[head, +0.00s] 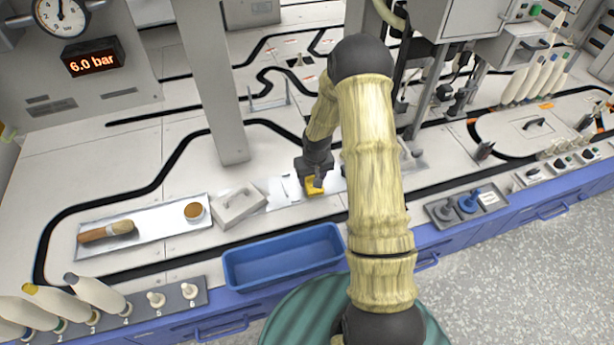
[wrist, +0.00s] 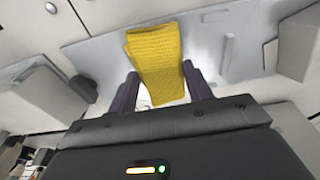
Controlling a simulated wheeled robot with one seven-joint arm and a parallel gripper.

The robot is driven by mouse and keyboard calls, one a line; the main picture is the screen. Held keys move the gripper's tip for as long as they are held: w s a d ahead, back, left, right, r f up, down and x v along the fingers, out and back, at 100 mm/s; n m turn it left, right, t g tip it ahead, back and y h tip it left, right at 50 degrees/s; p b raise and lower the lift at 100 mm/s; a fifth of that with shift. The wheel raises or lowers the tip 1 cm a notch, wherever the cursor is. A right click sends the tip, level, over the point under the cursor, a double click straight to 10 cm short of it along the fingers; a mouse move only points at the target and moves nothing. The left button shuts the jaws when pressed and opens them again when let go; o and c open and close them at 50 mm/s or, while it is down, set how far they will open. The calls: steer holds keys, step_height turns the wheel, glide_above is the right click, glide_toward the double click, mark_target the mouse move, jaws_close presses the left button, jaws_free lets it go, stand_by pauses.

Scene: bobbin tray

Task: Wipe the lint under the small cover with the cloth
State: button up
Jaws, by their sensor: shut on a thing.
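My gripper (head: 315,185) is shut on the yellow cloth (head: 316,190), low over a pale plate (head: 281,195) on the worktop. In the wrist view the folded, textured cloth (wrist: 158,62) sticks out beyond the fingers (wrist: 160,88), over the pale grey plate (wrist: 100,55). I cannot tell whether the cloth touches the plate. I cannot make out lint for certain; the cloth and gripper hide part of the plate.
A blue bin (head: 283,284) stands in front of the plate. A grey post (head: 213,90) rises behind the block.

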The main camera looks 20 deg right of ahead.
mark_target(330, 180)
steer(key=shift+d+p, duration=0.4)
steer(key=shift+d, duration=0.7)
steer(key=shift+d+f+p, duration=0.2)
steer(key=shift+d+p, duration=0.8)
steer(key=shift+d, duration=1.05)
steer(key=shift+f, duration=0.15)
steer(key=shift+a+f, duration=0.15)
steer(key=shift+a, duration=1.9)
steer(key=shift+a, duration=0.1)
